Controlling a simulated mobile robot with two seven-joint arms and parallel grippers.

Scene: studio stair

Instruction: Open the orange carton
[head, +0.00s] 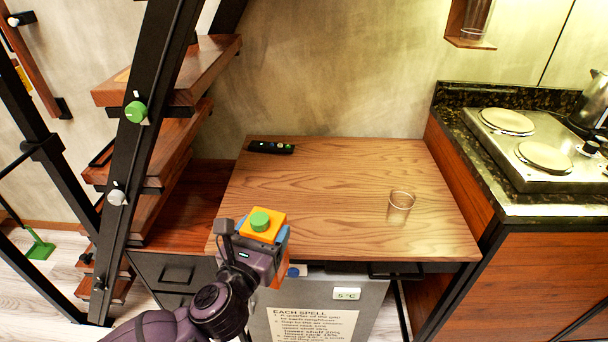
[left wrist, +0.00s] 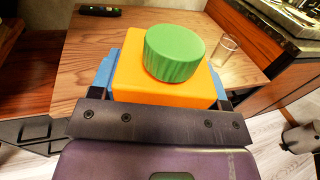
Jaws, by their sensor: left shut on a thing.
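The orange carton (head: 265,237) has a ribbed green round cap (head: 260,221) on its top. My left gripper (head: 277,247) is shut on the carton, with blue finger pads at its sides, and holds it upright by the table's front left edge. In the left wrist view the carton (left wrist: 135,88) fills the middle, with the green cap (left wrist: 174,54) seated on it. The carton's lower part is mostly hidden by the gripper. My right gripper is not in view.
The wooden table (head: 330,185) is mostly clear. It holds a clear glass (head: 400,206) at right and a black remote (head: 271,147) at the back left. A small fridge (head: 372,305) stands below. A hob (head: 545,140) is at right, stairs (head: 165,130) at left.

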